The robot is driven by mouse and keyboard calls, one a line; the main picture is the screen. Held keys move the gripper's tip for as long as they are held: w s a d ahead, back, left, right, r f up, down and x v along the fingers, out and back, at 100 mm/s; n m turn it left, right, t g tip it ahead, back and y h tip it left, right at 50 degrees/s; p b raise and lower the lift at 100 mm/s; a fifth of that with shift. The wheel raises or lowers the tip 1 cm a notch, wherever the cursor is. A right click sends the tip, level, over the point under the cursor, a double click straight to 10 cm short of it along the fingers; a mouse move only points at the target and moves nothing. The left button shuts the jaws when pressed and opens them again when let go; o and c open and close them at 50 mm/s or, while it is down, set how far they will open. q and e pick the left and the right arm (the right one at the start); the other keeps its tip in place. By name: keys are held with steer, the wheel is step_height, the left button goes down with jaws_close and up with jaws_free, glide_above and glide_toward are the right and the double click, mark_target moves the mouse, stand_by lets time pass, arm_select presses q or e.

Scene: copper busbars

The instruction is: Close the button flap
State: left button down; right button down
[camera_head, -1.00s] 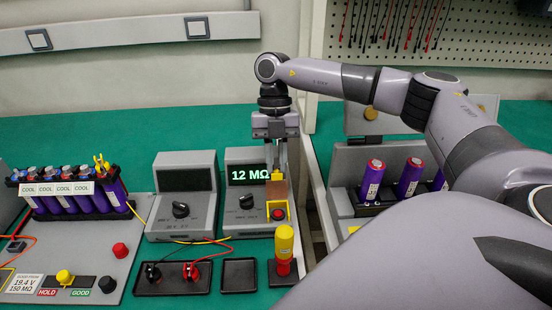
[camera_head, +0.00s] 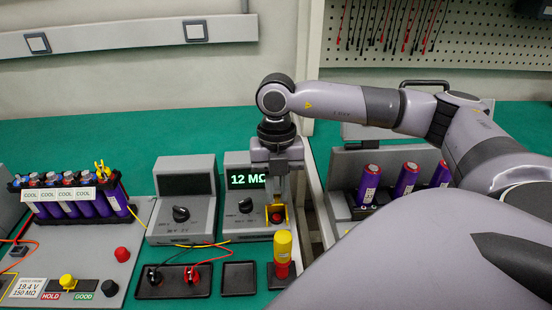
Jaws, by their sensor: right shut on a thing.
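The meter with the button (camera_head: 243,208) stands on the green bench, its display reading 12 MΩ. A red button (camera_head: 277,216) sits low on its right side with yellow flap parts (camera_head: 289,212) beside it. My right gripper (camera_head: 278,194) points down just above the button, its fingers shut on the yellow flap. The gripper hides most of the flap, so its exact angle is hard to tell. The red button still shows uncovered from the front. My left gripper is not in view.
A yellow-and-red cylinder tool (camera_head: 282,250) stands close in front of the button. A black tray (camera_head: 173,281) with red and black plugs lies to the left. Purple cells in a holder (camera_head: 342,207) stand on the right. A second meter (camera_head: 183,208) is left of the first.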

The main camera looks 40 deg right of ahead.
steer(key=shift+s+a+f+b, duration=0.3)
steer(key=shift+s+a+f, duration=0.3)
steer(key=shift+s, duration=0.1)
steer(key=shift+s+a+f+b, duration=0.7)
steer(key=shift+s+f+b, duration=0.15)
steer(key=shift+f, duration=0.1)
steer(key=c, duration=1.6)
jaws_free()
steer(key=shift+r, duration=0.2)
steer(key=o, duration=0.5)
steer(key=shift+w+d, duration=0.1)
steer(key=shift+w, duration=0.05)
arm_select(q)
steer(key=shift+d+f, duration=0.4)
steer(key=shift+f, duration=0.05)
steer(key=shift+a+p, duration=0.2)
steer(key=shift+p, duration=0.2)
arm_select(e)
steer(key=shift+w+d+r, duration=0.1)
steer(key=shift+r, duration=1.1)
steer(key=shift+w+d+r, duration=0.1)
steer(key=shift+w+r, duration=0.05)
steer(key=shift+r, duration=1.05)
steer(key=shift+w+d+r, duration=0.1)
steer(key=shift+r, duration=1.1)
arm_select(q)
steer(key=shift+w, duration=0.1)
